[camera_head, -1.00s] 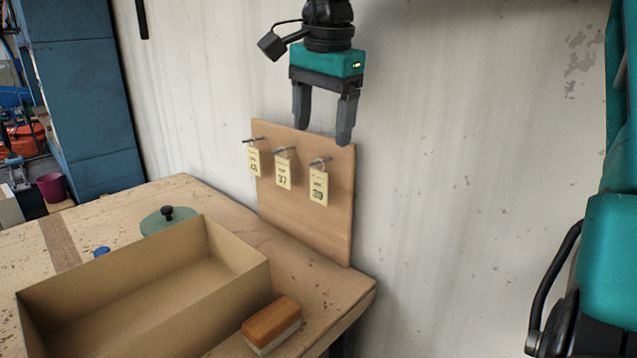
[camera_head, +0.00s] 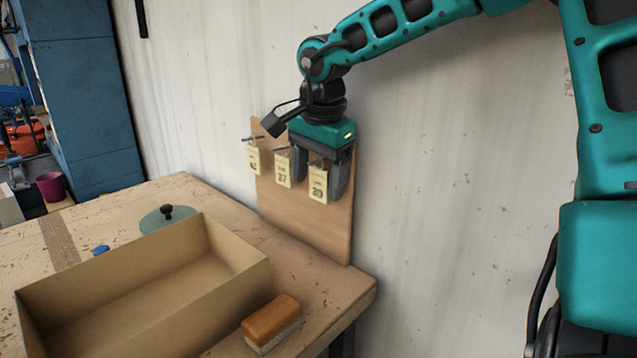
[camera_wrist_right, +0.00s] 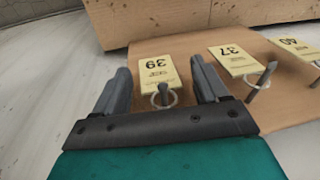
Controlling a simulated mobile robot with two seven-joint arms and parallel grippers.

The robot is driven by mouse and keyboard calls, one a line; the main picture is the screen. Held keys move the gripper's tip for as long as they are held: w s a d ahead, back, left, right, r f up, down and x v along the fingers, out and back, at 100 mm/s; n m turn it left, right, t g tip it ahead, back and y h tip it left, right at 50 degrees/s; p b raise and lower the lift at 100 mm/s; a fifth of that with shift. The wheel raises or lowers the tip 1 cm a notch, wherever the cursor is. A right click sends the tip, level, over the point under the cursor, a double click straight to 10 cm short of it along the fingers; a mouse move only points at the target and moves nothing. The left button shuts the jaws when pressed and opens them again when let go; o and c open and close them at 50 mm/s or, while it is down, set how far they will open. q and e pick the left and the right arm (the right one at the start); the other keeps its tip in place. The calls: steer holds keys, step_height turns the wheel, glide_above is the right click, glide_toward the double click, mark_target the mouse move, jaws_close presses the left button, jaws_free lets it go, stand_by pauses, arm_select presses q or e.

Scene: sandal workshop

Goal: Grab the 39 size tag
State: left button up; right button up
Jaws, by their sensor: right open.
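The 39 size tag (camera_head: 318,186) is a pale yellow card hanging by a ring from the right-hand peg of the upright wooden board (camera_head: 330,228). It also shows in the right wrist view (camera_wrist_right: 158,74), upside down, its ring around a metal peg. My right gripper (camera_head: 322,196) points down at the board and is open, one finger on either side of the 39 tag. In the wrist view its fingers (camera_wrist_right: 160,88) stand apart from the tag. My left gripper is not in view.
The 37 tag (camera_head: 283,170) hangs close beside my right gripper's left finger, and another tag (camera_head: 254,160) hangs further left. An open box (camera_head: 235,238), a brush (camera_head: 271,322) and a round green lid (camera_head: 165,224) are on the workbench (camera_head: 185,190).

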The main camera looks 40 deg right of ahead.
steer(key=shift+c, duration=0.4)
steer(key=c, duration=1.1)
steer(key=shift+o, duration=0.2)
steer(key=shift+r, duration=0.1)
